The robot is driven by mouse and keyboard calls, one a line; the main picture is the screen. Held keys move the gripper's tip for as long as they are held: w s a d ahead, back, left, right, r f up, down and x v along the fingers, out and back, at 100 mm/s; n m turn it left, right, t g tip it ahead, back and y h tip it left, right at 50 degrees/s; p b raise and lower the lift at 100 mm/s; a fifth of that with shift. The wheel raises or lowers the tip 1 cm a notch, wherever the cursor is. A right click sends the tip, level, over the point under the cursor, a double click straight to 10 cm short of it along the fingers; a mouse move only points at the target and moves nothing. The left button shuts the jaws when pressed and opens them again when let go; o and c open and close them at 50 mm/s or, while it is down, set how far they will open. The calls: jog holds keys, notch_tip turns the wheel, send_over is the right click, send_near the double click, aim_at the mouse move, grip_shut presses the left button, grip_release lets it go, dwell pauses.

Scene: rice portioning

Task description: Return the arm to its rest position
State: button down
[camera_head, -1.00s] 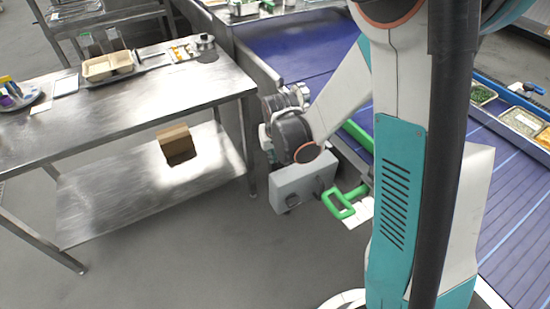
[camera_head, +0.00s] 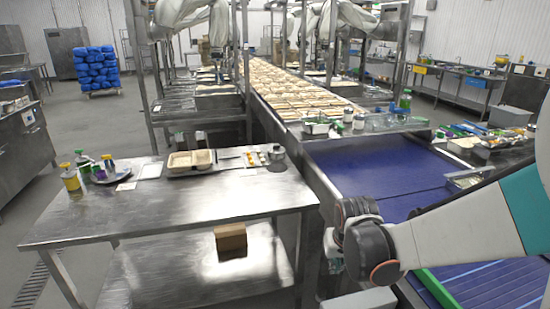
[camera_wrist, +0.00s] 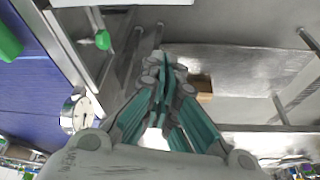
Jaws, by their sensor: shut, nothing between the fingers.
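My arm reaches in from the right in the head view, over the near end of the blue conveyor, with its dark elbow-like joint beside the steel table's right end. In the wrist view my gripper (camera_wrist: 166,65) shows as teal fingers drawn together, with nothing between them. It hangs in free air, pointing down past the table's edge. In the head view the gripper is mostly hidden behind the arm's joint and cannot be made out clearly.
The steel table (camera_head: 215,205) holds a tray with beige containers (camera_head: 190,162) and several bottles. A cardboard box (camera_head: 230,237) sits on its lower shelf. The blue conveyor (camera_head: 375,175) lies to the right. A green handle (camera_wrist: 102,39) shows in the wrist view. Floor left of the table is clear.

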jog(key=s+r+t, duration=0.1)
jog(key=s+r, duration=0.5)
jog(key=s, duration=0.3)
jog(key=s+r+n+t, duration=0.1)
jog(key=s+r+t, duration=0.1)
jog(key=s+r, duration=0.5)
jog(key=shift+s+a+r, duration=0.15)
jog(key=shift+s+r, duration=0.15)
jog(key=shift+s, duration=0.95)
